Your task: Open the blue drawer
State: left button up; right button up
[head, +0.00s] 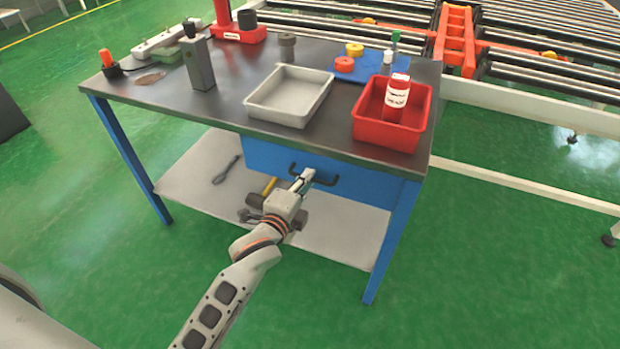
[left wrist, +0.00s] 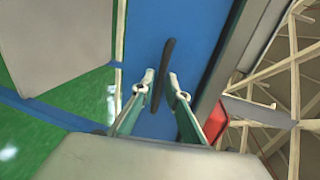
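The blue drawer (head: 362,184) sits under the right part of the dark workbench top, and its front looks flush under the edge. Its black bar handle (head: 333,181) is on the front; it also shows in the left wrist view (left wrist: 166,62). My left gripper (head: 304,177) is at the handle. In the left wrist view the two fingers of my left gripper (left wrist: 160,82) are apart, one on each side of the handle. I cannot tell whether they touch it. The right gripper is in neither view.
A lower shelf (head: 340,228) holds tools. Green floor (head: 480,270) is clear in front. A roller conveyor (head: 550,60) lies behind.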

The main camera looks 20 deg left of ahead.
pick_arm(q)
jog(key=shift+w+f, duration=0.15)
jog(key=shift+w, duration=0.55)
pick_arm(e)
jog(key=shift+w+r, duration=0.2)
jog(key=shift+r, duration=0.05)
pick_arm(q)
grip_shut()
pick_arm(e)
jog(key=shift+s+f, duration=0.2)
pick_arm(q)
jog(key=shift+s, duration=0.15)
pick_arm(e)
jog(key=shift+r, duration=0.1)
